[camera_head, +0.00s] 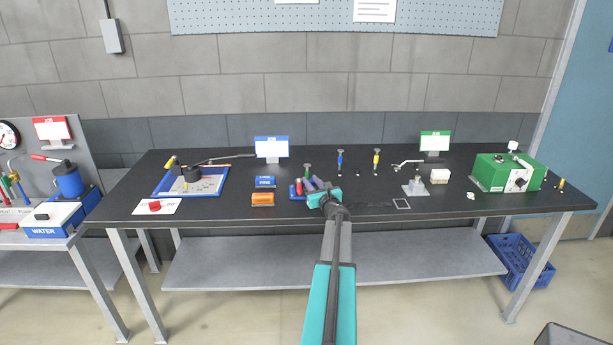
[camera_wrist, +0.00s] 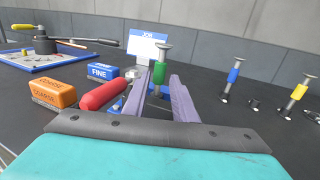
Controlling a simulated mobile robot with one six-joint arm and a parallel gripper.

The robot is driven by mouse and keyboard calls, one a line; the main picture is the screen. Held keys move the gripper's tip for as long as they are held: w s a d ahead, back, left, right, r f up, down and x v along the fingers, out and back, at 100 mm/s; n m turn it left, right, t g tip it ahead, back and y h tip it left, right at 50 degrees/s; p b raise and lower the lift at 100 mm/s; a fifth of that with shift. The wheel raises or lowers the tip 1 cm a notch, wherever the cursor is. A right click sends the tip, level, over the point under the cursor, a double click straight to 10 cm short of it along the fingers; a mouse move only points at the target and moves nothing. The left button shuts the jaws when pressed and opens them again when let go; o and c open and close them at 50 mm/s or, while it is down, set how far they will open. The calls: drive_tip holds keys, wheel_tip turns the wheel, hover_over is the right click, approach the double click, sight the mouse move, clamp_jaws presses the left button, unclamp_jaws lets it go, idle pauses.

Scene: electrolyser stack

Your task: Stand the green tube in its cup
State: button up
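The green tube (camera_wrist: 159,73) is upright, with a metal disc on top. In the wrist view it shows between the two purple fingers of my gripper (camera_wrist: 158,84), with a gap on each side. My gripper is open; I cannot tell whether the tube is between the tips or just beyond them. The tube's lower end is hard to make out. In the head view the green tube (camera_head: 307,169) shows just beyond my gripper (camera_head: 314,183). A blue tube (camera_head: 340,159) and a yellow tube (camera_head: 376,158) stand upright to the right. I cannot tell which cup is the green tube's.
A red cylinder (camera_wrist: 103,94) lies left of my fingers, by a small blue tray (camera_head: 294,194). Orange COARSE (camera_head: 262,199) and blue FINE (camera_head: 265,182) blocks sit further left. Small dark pieces (camera_wrist: 255,103) lie near the blue and yellow tubes.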

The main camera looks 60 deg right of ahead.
drive_tip(key=shift+p+x, duration=0.35)
drive_tip(key=shift+x, duration=0.85)
clamp_jaws()
